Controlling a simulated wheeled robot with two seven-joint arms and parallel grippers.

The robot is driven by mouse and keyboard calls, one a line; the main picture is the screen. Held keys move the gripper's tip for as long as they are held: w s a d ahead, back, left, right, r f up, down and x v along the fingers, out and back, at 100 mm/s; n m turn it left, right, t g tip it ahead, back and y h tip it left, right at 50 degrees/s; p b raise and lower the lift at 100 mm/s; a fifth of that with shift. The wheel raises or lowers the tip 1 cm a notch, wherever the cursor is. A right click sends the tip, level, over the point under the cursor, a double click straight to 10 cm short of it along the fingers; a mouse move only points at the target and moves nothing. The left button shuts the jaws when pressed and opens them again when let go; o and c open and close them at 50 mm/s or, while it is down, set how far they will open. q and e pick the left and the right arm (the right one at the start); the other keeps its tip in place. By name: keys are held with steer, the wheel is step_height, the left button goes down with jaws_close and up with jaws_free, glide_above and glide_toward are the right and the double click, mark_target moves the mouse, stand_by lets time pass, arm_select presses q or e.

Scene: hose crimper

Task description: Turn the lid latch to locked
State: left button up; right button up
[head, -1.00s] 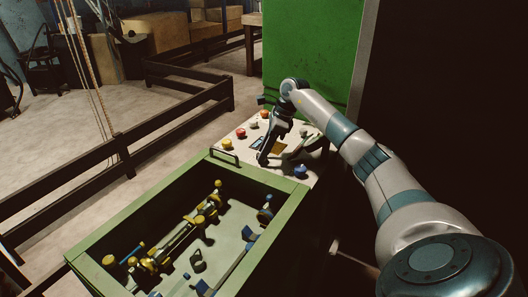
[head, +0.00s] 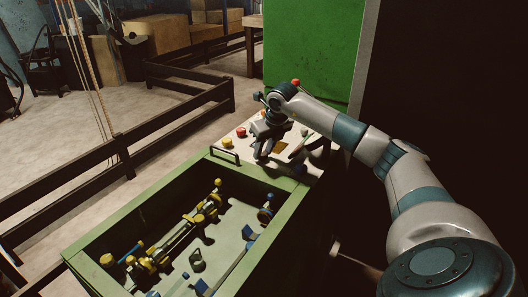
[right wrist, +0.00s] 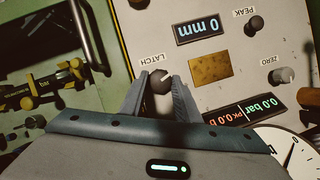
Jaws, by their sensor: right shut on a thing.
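The latch knob (right wrist: 160,81) is a dark round knob with a pale pointer line, on the pale control panel beside the word LATCH, which reads upside down in the right wrist view. My right gripper (right wrist: 159,90) has one finger on each side of the knob and is shut on it. In the head view my right gripper (head: 264,152) is low over the panel (head: 310,171) and hides the knob. My left gripper is not in view.
The green-framed machine bed (head: 83,247) holds yellow and blue fittings, with a dark handle (head: 224,156) at its panel end. The panel carries a red button (head: 241,132), a yellow button (head: 226,143), displays and a PEAK knob (right wrist: 255,25). A green cabinet (head: 310,50) rises behind.

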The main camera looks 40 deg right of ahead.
steer(key=m+h, duration=0.1)
steer(key=m, duration=0.1)
steer(key=shift+a+m+b, duration=0.1)
steer(key=shift+m+b, duration=0.2)
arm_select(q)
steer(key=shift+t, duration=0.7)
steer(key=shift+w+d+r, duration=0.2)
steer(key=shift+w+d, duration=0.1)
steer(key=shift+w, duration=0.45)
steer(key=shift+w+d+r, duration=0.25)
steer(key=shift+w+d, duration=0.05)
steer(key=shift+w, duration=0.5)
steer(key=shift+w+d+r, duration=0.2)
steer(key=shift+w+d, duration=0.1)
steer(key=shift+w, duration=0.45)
arm_select(e)
steer(key=shift+m+h, duration=0.3)
steer(key=shift+m, duration=0.5)
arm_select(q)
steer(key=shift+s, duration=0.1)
arm_select(e)
steer(key=o, duration=1)
